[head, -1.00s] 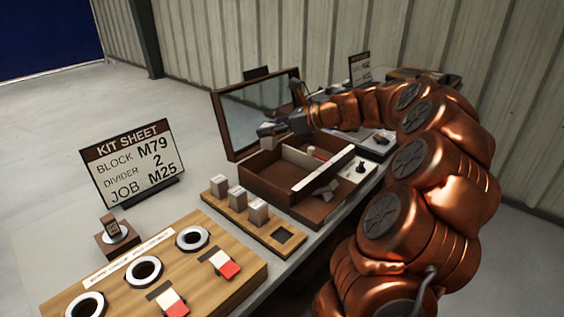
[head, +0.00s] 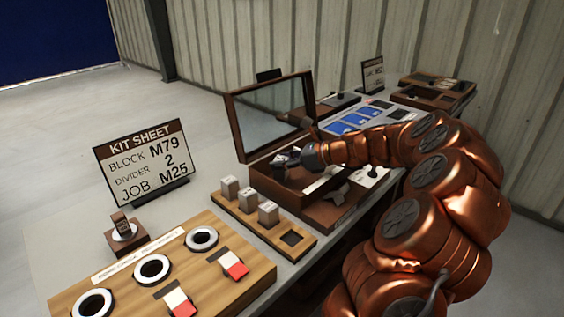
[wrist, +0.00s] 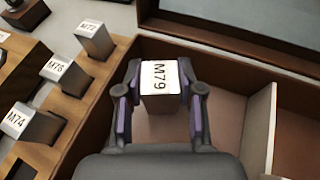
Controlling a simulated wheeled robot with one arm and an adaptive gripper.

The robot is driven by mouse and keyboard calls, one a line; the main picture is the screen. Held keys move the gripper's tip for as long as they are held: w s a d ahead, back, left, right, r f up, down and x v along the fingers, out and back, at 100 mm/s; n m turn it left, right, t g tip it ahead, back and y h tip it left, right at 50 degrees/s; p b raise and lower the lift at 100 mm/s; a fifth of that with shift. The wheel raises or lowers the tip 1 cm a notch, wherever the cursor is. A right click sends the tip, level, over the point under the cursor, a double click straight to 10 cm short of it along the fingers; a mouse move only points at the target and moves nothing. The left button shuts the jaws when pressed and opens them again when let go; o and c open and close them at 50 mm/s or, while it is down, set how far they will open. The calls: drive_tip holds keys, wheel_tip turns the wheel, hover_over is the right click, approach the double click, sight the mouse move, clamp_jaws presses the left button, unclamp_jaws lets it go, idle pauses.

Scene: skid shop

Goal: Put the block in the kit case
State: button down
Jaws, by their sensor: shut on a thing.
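The block (wrist: 160,78), with a white top reading M79, is held between the two fingers of my gripper (wrist: 160,98) in the wrist view. The fingers press on its left and right sides. My gripper (head: 287,158) shows in the head view low over the left part of the brown kit case (head: 266,187). In the wrist view the block is within the outline of a compartment, between the case's wall and a pale divider (wrist: 258,128). The block's underside is hidden, so I cannot tell whether it touches the floor. The case's mirror-like lid (head: 272,118) stands open behind.
A wooden rack (head: 285,232) with several blocks and an empty square slot stands in front of the case. The kit sheet (head: 142,165) reads block M79, divider 2, job M25. A wooden board (head: 215,285) with rings lies nearer. Blue panels (head: 352,122) lie beyond.

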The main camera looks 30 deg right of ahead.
drive_tip(key=shift+f, duration=0.6)
drive_tip(key=c, duration=0.7)
unclamp_jaws()
drive_tip(key=shift+r, duration=0.3)
drive_tip(key=shift+p+v, duration=0.3)
drive_tip(key=shift+v, duration=5.8)
drive_tip(key=shift+r, duration=0.2)
